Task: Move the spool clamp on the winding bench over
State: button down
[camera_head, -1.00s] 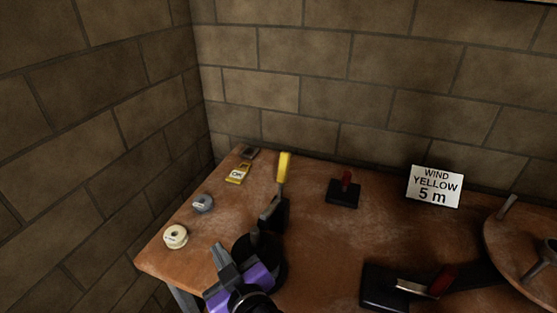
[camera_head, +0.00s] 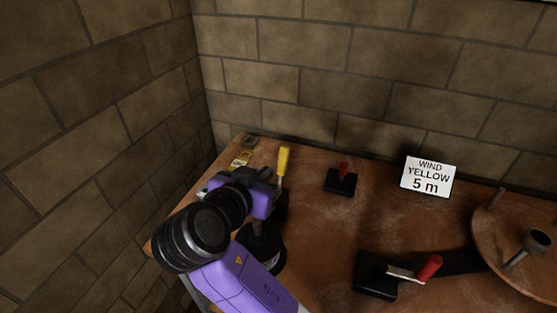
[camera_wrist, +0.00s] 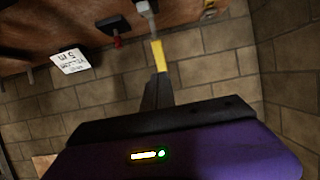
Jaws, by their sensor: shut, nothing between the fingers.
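An upright lever with a yellow handle (camera_head: 284,161) stands on the bench near its left end; I take it as the spool clamp's handle, though no label shows. Its lower part is mostly hidden behind my arm in the head view. In the wrist view the yellow handle (camera_wrist: 159,54) lies right beyond the tips of my gripper (camera_wrist: 161,76). The gripper is shut and empty. Whether its tips touch the handle I cannot tell. A black round base with a post (camera_head: 262,246) stands just in front of the lever.
The winding bench (camera_head: 325,230) has a red-knobbed black block (camera_head: 341,181), a red-handled lever on a black base (camera_head: 378,276), a round wooden disc (camera_head: 490,235) and a "WIND YELLOW 5 m" sign (camera_head: 429,177). A yellow tag (camera_head: 241,158) lies at the back left. Brick walls close the left and back.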

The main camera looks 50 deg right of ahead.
aim_at(282, 159)
jog(key=p+x, duration=0.2)
jog(key=x, duration=0.7)
jog(key=shift+d+f, duration=0.1)
jog(key=shift+d, duration=0.1)
jog(key=shift+w, duration=0.15)
